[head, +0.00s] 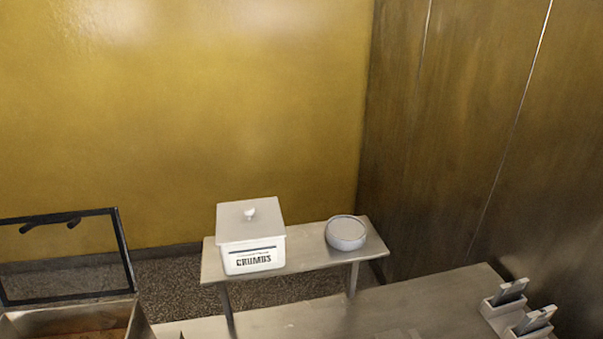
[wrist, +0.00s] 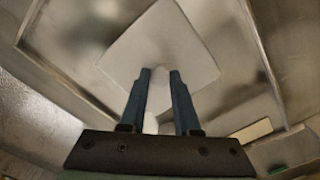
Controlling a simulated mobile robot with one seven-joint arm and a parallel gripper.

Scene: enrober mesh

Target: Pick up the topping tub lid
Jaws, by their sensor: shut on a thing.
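A white tub marked CRUMBS (head: 253,257) stands on the small raised shelf in the head view. My gripper (wrist: 160,74) is outside the head view. In the wrist view its two dark fingers are shut on a narrow pale part of a white square lid-like piece (wrist: 195,55). The piece spreads out beyond the fingertips. The fingers hide part of it. I cannot tell what lies directly under it.
A round whitish container (head: 346,234) stands right of the tub on the metal shelf (head: 305,258). A black frame (head: 125,250) rises over a metal bin at lower left. Two small holders (head: 503,304) stand at lower right. The wall is behind the shelf.

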